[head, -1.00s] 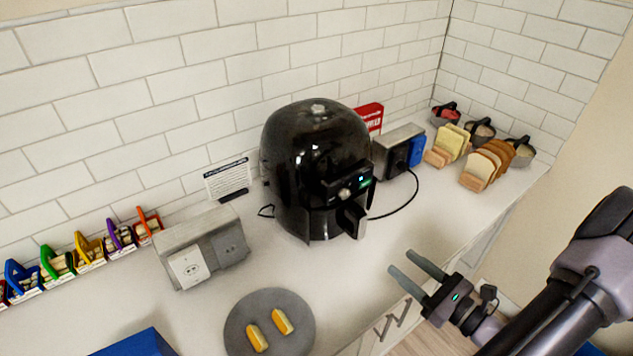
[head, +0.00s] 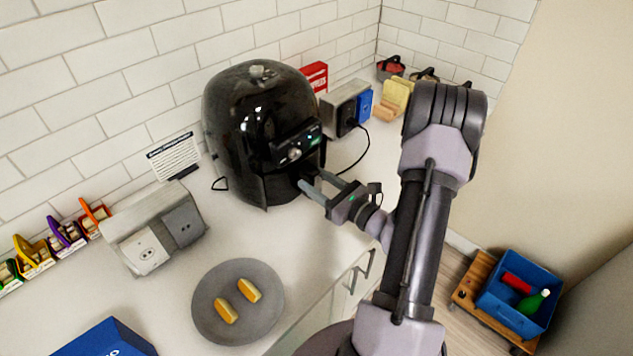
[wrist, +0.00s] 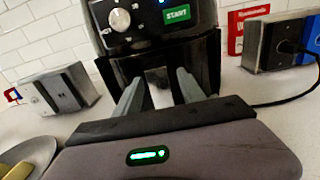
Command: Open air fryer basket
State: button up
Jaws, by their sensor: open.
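The black air fryer (head: 235,120) stands on the white counter against the tiled wall. Its front has a dial and a lit panel, which also shows in the wrist view with a green START label (wrist: 177,14). The basket looks shut, flush with the body. My gripper (head: 314,179) is open at the front of the fryer, at handle height. In the wrist view the two fingers (wrist: 158,86) point at the basket front, with the handle (wrist: 158,80) seen between them. Whether the fingers touch the handle cannot be told; the head view partly hides it.
A grey plate (head: 205,320) with two yellow-topped pieces lies on the counter at the front. An outlet box (head: 150,252) stands left of the fryer, another (head: 340,106) to its right with a black cord.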

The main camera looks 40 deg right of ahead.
grip_shut()
dwell(1.4)
